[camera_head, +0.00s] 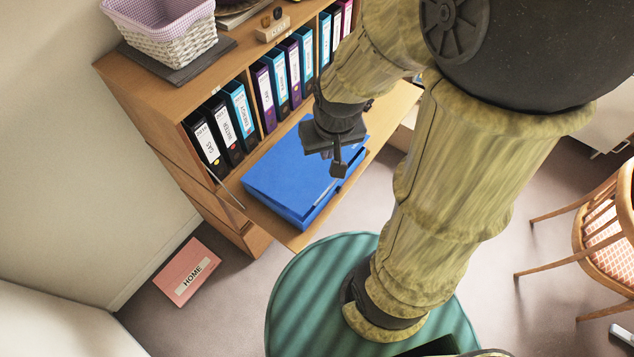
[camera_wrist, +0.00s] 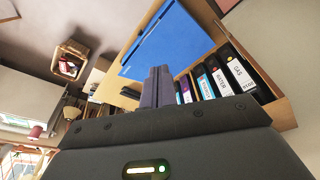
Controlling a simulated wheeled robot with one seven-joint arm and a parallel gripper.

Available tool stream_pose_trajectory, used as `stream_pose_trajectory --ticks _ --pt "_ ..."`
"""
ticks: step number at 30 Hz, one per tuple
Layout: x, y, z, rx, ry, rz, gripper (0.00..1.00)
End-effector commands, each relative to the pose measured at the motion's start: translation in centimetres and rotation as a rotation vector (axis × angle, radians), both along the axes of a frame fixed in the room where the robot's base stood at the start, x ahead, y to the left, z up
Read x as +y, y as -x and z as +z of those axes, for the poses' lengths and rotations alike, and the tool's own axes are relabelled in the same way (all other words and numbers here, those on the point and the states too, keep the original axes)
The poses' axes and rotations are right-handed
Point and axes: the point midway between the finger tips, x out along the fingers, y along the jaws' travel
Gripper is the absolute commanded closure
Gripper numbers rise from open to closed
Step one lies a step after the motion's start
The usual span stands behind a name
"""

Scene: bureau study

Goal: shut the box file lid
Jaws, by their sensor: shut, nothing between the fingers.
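The blue box file (camera_head: 285,178) lies flat on the bureau's lowered wooden flap (camera_head: 262,218). Its lid lies over the box, and I cannot tell whether it is fully down. The lid's broad blue face also shows in the wrist view (camera_wrist: 165,42), beyond my fingers. My gripper (camera_head: 338,170) is shut and empty. It is over the right part of the box file in the head view and hides some of it. I cannot tell whether the fingertips touch the lid.
Several upright binders (camera_head: 240,106) stand in the bureau behind the box file. A basket (camera_head: 165,35) sits on top. A pink HOME box (camera_head: 187,272) lies on the floor at left. A chair (camera_head: 600,220) stands at right. Grey floor lies between flap and chair.

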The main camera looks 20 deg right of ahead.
Motion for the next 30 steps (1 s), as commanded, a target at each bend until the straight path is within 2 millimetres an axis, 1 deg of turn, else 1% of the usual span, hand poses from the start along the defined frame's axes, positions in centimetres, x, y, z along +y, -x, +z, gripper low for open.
stream_pose_trajectory --ticks 5,11,15,18,21,25,30 --pt "0.4 -1.8 -2.8 0.057 -0.015 -0.108 1.0" --pt "0.9 -5.2 -7.1 0.169 -0.017 -0.361 1.0" --pt "1.1 -7.5 -10.0 0.239 0.01 -0.559 1.0" --pt "1.3 -9.1 -12.0 0.278 0.04 -0.702 1.0" --pt "1.5 -10.3 -13.4 0.305 0.074 -0.826 1.0" --pt "1.6 -11.2 -14.2 0.319 0.104 -0.929 1.0" --pt "1.6 -11.3 -14.0 0.323 0.114 -0.962 1.0"
